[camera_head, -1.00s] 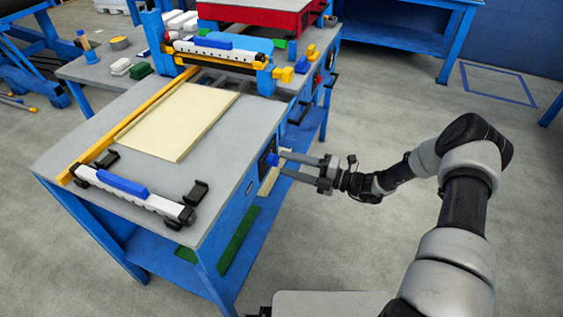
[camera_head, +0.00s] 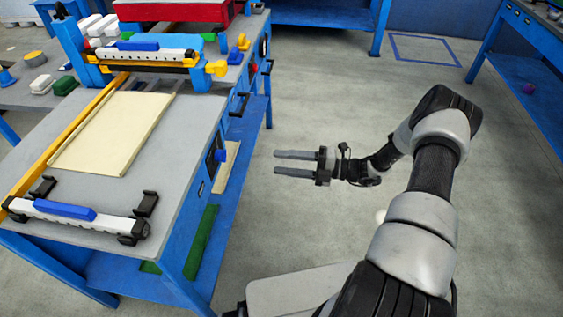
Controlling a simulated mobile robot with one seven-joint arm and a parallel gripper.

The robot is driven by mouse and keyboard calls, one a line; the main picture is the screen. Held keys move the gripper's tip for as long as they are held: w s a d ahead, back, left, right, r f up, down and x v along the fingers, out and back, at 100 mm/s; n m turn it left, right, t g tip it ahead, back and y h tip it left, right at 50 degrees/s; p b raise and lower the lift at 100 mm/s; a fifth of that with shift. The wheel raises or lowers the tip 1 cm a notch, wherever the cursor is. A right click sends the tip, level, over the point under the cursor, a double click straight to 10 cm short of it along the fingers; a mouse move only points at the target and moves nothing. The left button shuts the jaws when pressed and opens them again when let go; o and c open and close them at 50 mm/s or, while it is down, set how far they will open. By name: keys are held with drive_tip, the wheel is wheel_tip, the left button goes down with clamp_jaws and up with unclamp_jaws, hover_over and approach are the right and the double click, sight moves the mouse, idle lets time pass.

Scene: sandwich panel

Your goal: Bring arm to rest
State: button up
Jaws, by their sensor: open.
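My gripper (camera_head: 278,164) is open and empty, with its two fingers pointing left. It hangs over the floor to the right of the blue workbench (camera_head: 195,130), clear of the bench's side by a visible gap. My arm is bent, with its elbow high at the right. A pale flat panel (camera_head: 115,132) lies on the grey bench top, beside a yellow rail (camera_head: 65,140). A blue knob (camera_head: 221,155) sits on the bench's side, facing the gripper.
A white bar with a blue handle (camera_head: 66,211) lies at the bench's near end. A blue press frame (camera_head: 150,62) and a red unit (camera_head: 175,10) stand farther back. Blue benches stand at the back and right (camera_head: 535,80). Open floor (camera_head: 330,90) lies between them.

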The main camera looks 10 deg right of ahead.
drive_tip(key=s+a+r+n+g+h, duration=0.2)
drive_tip(key=s+r+n+g+h, duration=0.25)
drive_tip(key=r+n, duration=0.55)
drive_tip(key=s+a+r+n+g+h, duration=0.3)
drive_tip(key=s+r+n+h, duration=0.25)
drive_tip(key=r+n, duration=0.5)
drive_tip(key=s+d+r+n+t+h, duration=0.35)
drive_tip(key=s+r+n, duration=0.25)
drive_tip(key=s+n, duration=0.3)
drive_tip(key=s+d+r+n+t+h, duration=0.2)
drive_tip(key=s+r+n+t+h, duration=0.3)
drive_tip(key=n, duration=0.6)
wheel_tip(320, 180, up, 17)
drive_tip(key=s+g+y+p, duration=0.1)
drive_tip(key=p, duration=1.4)
drive_tip(key=shift+a+f+g+p, duration=0.2)
drive_tip(key=shift+g+p, duration=0.1)
drive_tip(key=shift+p, duration=0.1)
drive_tip(key=shift+s+y, duration=0.1)
drive_tip(key=shift+y, duration=0.15)
